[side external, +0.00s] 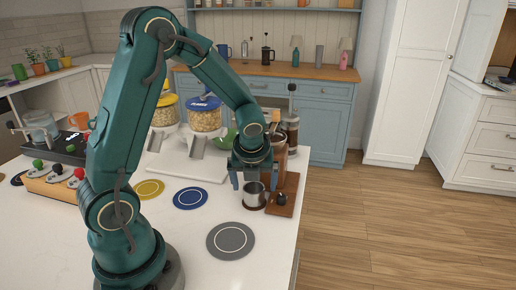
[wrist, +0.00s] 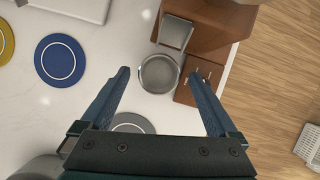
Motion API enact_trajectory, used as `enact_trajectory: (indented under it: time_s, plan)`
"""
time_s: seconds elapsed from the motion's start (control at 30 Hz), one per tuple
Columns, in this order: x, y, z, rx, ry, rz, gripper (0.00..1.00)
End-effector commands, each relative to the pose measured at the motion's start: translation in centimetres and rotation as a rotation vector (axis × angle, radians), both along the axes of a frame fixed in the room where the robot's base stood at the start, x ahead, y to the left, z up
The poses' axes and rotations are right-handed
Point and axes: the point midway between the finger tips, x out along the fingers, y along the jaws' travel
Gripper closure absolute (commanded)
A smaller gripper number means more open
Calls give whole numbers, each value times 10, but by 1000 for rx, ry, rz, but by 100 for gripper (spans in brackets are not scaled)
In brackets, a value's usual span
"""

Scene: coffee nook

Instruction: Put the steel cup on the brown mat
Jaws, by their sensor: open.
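The steel cup (side external: 254,192) stands upright on the white counter, just left of a brown wooden block. The wrist view shows the cup (wrist: 158,74) from above, its round mouth between my fingertips in the picture. My gripper (side external: 255,181) points down over the cup with one finger on each side; it is open (wrist: 159,75) and holds nothing. A brown band shows around the cup's foot in the side view; I cannot tell whether it is a mat or a reflection. I cannot clearly make out a separate brown mat.
The wooden block (side external: 285,189) with a dark knob stands close to the cup's right. A grey mat (side external: 231,241), blue mat (side external: 190,198) and yellow mat (side external: 149,190) lie flat to the left and front. A white dispenser base (side external: 186,165) with jars stands behind. The counter's right edge is near.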

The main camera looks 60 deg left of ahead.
Motion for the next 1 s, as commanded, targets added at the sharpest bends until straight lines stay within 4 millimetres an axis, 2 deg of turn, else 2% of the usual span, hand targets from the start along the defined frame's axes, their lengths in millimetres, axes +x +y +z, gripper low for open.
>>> enact_trajectory:
  time_s: [0.1,0.4,0.67,0.77,0.83,1.0]
  plan:
    - [-4,-7,21,3,-7,0,5]
    - [-16,-25,67,0,-3,-1,5]
    - [-22,-33,86,-11,-14,25,5]
    - [-29,-40,92,-57,-67,132,5]
    - [-36,-48,97,-118,-134,266,5]
    - [-61,-72,110,-332,-319,706,5]
